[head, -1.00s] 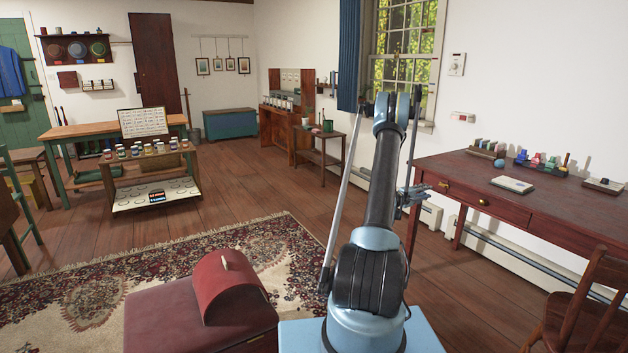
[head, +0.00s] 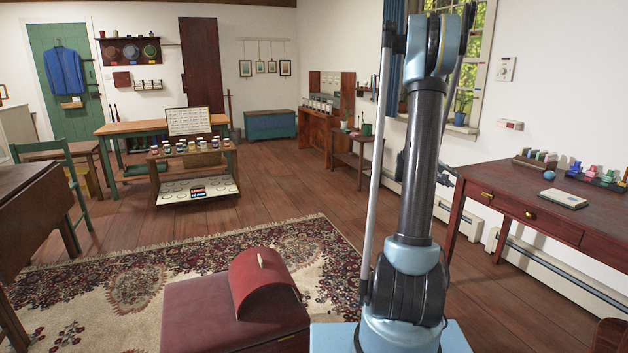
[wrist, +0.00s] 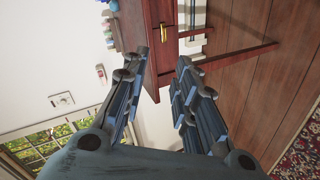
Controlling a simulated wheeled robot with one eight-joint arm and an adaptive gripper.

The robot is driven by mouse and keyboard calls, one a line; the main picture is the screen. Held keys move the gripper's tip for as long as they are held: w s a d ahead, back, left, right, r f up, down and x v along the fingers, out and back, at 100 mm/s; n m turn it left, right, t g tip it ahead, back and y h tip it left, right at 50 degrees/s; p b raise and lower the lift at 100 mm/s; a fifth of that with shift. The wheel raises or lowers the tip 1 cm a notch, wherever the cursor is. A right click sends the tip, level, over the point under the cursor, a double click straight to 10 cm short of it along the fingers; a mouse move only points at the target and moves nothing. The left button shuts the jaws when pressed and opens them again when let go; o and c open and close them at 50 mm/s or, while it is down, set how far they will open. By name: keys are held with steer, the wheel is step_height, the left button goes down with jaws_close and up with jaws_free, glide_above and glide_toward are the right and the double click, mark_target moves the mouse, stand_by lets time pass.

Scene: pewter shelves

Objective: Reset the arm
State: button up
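My gripper (wrist: 158,100) shows large in the wrist view. Its two jointed fingers are spread apart with a clear gap between them, and nothing is held there. Past the fingertips the wrist view shows the wooden floor and a dark red desk with a brass handle, turned sideways. In the head view my arm stands nearly upright right of the middle. The gripper is mostly hidden behind the arm there, with only a dark part showing at its right side.
The red-brown desk (head: 520,215) stands at the right with small items on it. A red chest (head: 215,312) with a domed box (head: 262,283) is close in front. A patterned rug (head: 130,290) lies left. A slanted rack of jars (head: 195,160) stands beyond. Wooden floor (head: 290,185) between is clear.

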steer(key=s+a+r+y, duration=0.2)
steer(key=s+a+r, duration=0.1)
steer(key=s+a, duration=0.5)
steer(key=s+a+f+g+y, duration=0.1)
steer(key=s+a+f+y, duration=0.2)
steer(key=s+a, duration=0.6)
steer(key=s+a+f+g+y, duration=0.1)
steer(key=s+a+f+y, duration=0.2)
steer(key=s+a, duration=0.6)
steer(key=s+a+f+g+y, duration=0.1)
steer(key=s+a+f+y, duration=0.3)
steer(key=s+a, duration=0.5)
steer(key=s, duration=0.7)
steer(key=shift+a+m, duration=0.3)
